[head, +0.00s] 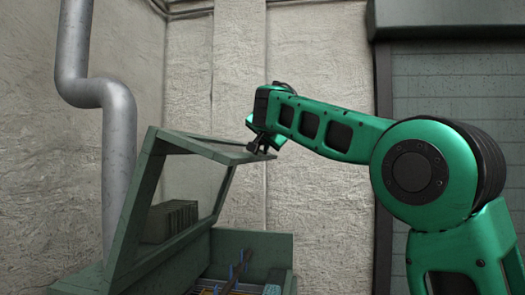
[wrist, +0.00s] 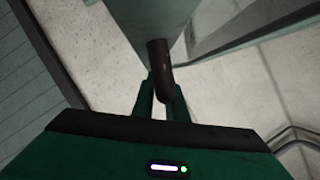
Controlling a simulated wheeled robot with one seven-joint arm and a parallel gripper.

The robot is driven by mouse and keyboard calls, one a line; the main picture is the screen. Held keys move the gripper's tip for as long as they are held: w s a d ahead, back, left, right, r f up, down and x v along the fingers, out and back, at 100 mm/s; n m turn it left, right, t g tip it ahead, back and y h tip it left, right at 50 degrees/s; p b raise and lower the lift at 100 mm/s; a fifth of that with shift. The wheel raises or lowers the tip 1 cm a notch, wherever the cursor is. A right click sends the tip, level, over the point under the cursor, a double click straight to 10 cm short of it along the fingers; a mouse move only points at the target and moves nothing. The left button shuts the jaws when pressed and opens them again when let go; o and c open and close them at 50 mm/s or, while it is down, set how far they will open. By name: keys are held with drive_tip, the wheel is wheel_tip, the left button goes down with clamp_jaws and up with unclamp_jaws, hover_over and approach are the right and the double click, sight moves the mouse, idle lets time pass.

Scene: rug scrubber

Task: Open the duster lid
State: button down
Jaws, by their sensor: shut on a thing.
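The duster lid (head: 122,215) is a grey-green frame with a window-like opening, raised and tilted up over the green duster box (head: 250,246). My gripper (head: 262,146) is at the lid's upper right edge. In the wrist view, my gripper (wrist: 163,100) is shut on a dark round handle (wrist: 158,62) that sticks out from the lid's edge. The lid's panel (wrist: 150,18) shows beyond the handle. The lid's hinge side is not clear in the head view.
Inside the box lie a brown bar (head: 237,262) and several blue and yellow parts. A grey pipe (head: 118,150) runs down the wall on the left. A grey shutter (head: 460,95) stands behind my arm on the right.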

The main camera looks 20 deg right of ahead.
drive_tip(key=shift+f, duration=0.15)
drive_tip(key=c, duration=1.8)
unclamp_jaws()
drive_tip(key=shift+w, duration=0.1)
drive_tip(key=shift+o, duration=0.2)
drive_tip(key=v, duration=1)
drive_tip(key=shift+s, duration=0.35)
